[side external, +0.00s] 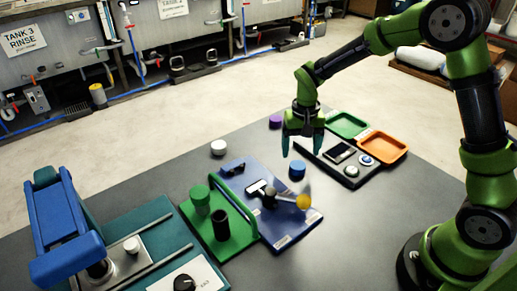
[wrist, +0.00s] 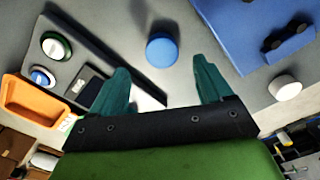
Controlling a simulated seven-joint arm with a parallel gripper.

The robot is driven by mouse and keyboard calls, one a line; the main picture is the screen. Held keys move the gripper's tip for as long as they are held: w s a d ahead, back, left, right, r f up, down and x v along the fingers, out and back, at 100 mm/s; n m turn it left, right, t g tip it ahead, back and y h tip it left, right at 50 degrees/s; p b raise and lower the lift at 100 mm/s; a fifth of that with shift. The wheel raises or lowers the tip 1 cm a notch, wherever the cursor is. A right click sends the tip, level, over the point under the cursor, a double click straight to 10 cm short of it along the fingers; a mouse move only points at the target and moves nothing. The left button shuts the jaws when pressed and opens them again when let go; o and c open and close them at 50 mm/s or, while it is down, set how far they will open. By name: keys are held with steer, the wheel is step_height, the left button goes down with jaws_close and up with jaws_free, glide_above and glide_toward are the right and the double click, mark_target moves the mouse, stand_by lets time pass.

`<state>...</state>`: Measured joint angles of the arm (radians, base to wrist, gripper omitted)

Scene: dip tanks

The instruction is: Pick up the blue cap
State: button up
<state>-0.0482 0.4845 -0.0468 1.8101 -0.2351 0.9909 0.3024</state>
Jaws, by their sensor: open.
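The blue cap (side external: 297,168) is a short round cylinder on the grey table, between the blue board and the black panel. In the wrist view the blue cap (wrist: 162,48) lies just beyond the fingertips, near the middle of the gap. My gripper (side external: 303,150) is above the table, a little above the cap and apart from it. Its two teal fingers (wrist: 165,78) are spread with nothing between them.
A blue board (side external: 290,232) and a green stand (side external: 222,250) are left of the cap. A black panel (side external: 335,172) with buttons, a green tray (side external: 347,125) and an orange tray (side external: 383,147) are right. White (side external: 218,147) and purple (side external: 275,121) caps stand farther back.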

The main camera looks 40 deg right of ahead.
mark_target(298, 164)
steer(key=shift+w+f, duration=0.15)
steer(key=shift+f, duration=2.85)
steer(key=c, duration=1.1)
